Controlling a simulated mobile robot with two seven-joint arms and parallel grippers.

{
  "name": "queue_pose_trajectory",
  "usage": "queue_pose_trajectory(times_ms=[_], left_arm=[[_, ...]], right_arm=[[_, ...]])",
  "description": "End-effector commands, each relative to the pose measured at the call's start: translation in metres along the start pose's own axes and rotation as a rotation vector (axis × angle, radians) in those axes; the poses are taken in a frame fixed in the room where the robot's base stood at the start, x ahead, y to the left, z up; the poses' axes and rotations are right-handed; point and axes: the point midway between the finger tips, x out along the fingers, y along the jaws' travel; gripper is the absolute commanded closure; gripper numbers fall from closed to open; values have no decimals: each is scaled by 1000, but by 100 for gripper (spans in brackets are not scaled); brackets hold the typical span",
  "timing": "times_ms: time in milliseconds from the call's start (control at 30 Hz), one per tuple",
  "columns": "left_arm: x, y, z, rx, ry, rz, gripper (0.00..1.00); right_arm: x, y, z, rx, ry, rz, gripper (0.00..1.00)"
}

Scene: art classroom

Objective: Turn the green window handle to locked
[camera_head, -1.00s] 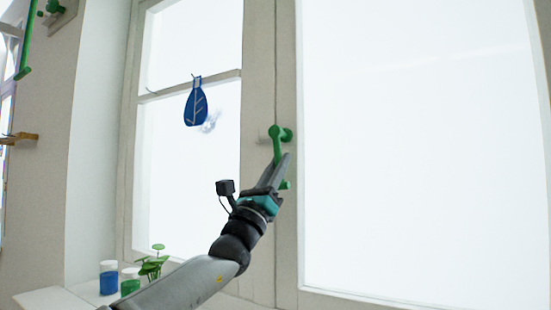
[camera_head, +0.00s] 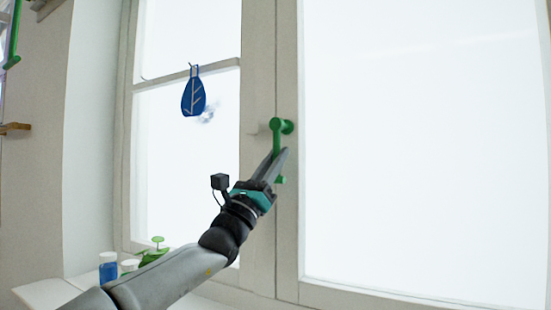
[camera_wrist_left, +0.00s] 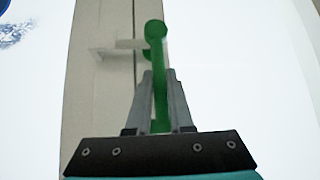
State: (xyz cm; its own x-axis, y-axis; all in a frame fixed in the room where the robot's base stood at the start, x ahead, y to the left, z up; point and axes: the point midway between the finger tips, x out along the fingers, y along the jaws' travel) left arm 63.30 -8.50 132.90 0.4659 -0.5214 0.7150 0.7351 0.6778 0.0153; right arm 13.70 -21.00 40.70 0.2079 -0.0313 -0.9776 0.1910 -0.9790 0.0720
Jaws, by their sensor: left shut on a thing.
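The green window handle (camera_head: 277,133) is on the frame strip between the two window panes in the head view. Its round pivot is at the top and its lever hangs nearly straight down. In the left wrist view the handle (camera_wrist_left: 156,50) runs down between my fingers. My left gripper (camera_head: 280,154) is shut on the lever, below the pivot; the same gripper (camera_wrist_left: 159,80) shows from behind in the wrist view. The fingers hide part of the lever, and its lower end shows just below them. My right gripper is not in view.
A blue leaf-shaped ornament (camera_head: 193,97) hangs on the left window's crossbar. The right pane is clear.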

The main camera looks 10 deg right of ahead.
Motion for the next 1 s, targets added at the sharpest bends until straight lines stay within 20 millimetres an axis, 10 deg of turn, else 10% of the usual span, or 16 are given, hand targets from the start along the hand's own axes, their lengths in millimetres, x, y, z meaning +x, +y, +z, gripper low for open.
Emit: queue_pose_trajectory(times_ms=[33,67,333,1000], left_arm=[[-5,0,-10,5,23,1,100],[-5,0,-10,5,23,1,79],[-3,0,-6,3,14,1,50],[-30,1,-4,0,9,1,50]], right_arm=[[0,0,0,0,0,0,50],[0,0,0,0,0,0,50],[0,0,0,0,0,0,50],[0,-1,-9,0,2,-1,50]])
